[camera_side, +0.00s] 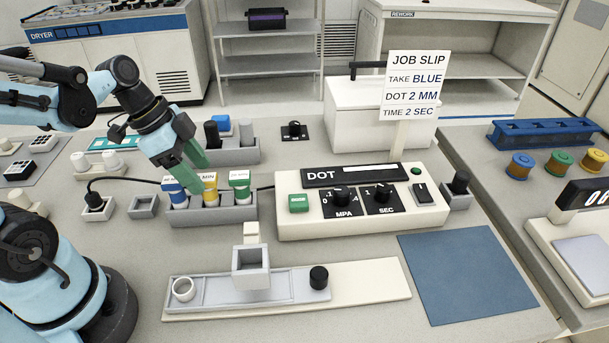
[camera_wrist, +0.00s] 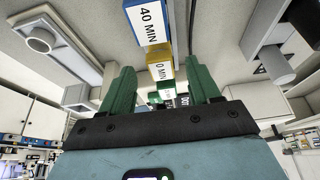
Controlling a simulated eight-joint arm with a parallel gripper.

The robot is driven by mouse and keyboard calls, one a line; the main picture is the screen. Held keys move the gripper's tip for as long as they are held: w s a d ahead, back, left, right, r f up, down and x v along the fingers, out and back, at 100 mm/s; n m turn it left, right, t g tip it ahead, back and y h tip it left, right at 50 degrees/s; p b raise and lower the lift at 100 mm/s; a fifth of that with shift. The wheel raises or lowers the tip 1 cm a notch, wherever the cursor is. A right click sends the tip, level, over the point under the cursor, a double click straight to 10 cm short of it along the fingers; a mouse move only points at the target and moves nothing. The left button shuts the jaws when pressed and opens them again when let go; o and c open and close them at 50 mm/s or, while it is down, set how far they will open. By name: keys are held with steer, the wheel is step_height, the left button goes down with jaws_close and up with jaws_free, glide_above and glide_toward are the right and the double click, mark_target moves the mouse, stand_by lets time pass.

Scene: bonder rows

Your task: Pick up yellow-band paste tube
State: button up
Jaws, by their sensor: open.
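The yellow-band paste tube (camera_side: 210,188) stands upright in the middle of a grey rack (camera_side: 213,215), between a blue-band tube (camera_side: 174,191) and a green-band tube (camera_side: 240,182). My gripper (camera_side: 198,170) is open and empty, its green fingers tilted down close above the rack. In the wrist view, the yellow-band tube (camera_wrist: 160,68) appears between the spread fingertips of my gripper (camera_wrist: 160,68). The blue-band tube, labelled 40 MIN (camera_wrist: 148,20), is above it in that view, and the green-band tube (camera_wrist: 167,86) is partly hidden below. I cannot tell whether a finger touches any tube.
The dispenser box marked DOT (camera_side: 360,215) stands right of the rack. A job slip (camera_side: 412,85) reads TAKE BLUE, DOT 2 MM, TIME 2 SEC. Another grey holder (camera_side: 240,152) is behind the rack. A pale fixture (camera_side: 360,284) lies in front, beside a blue mat (camera_side: 468,273).

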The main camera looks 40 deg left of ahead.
mark_target(205, 177)
steer(key=shift+x, duration=2.65)
steer(key=shift+w, duration=0.15)
steer(key=shift+c, duration=0.4)
steer(key=c, duration=1)
steer(key=shift+r, duration=0.25)
steer(key=shift+r, duration=1.8)
steer(key=s+d+r, duration=0.5)
steer(key=d+r, duration=0.2)
steer(key=d, duration=0.3)
steer(key=shift+s+d, duration=0.2)
steer(key=shift+s, duration=0.05)
